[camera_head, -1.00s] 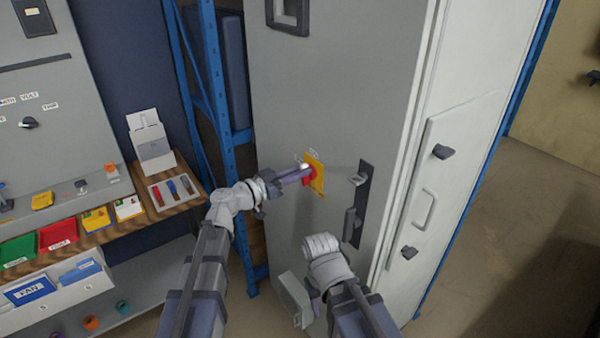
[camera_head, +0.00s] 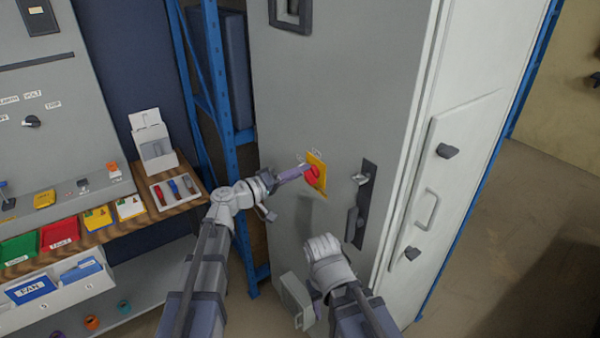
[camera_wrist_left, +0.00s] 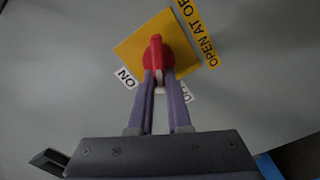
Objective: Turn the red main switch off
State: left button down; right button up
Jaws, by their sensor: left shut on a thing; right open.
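The red main switch (camera_head: 312,175) sits on a yellow plate (camera_head: 319,163) on the grey cabinet door. In the left wrist view the red handle (camera_wrist_left: 155,52) stands upright in the picture on the tilted yellow plate (camera_wrist_left: 130,48). An ON label (camera_wrist_left: 126,78) is at its lower left and a partly hidden OFF label (camera_wrist_left: 187,92) at its lower right. My left gripper (camera_head: 300,172) is shut on the handle's lower end; its fingers (camera_wrist_left: 159,82) flank it.
A black door handle (camera_head: 360,205) is right of the switch. A wooden shelf (camera_head: 180,207) with bins and a blue rack post (camera_head: 229,160) are at left. Open floor lies right.

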pick_arm(q)
jog(key=n, duration=0.5)
jog(key=shift+w+f+n+b, duration=0.1)
jog(key=shift+f+n+b, duration=0.2)
jog(key=shift+f+b, duration=0.1)
dwell(0.4)
jog(key=c, duration=0.9)
grip_release()
jog(key=shift+o, duration=0.2)
jog(key=shift+a, duration=0.15)
jog(key=v, duration=0.7)
jog(key=shift+s+a, duration=0.2)
jog(key=shift+s, duration=0.05)
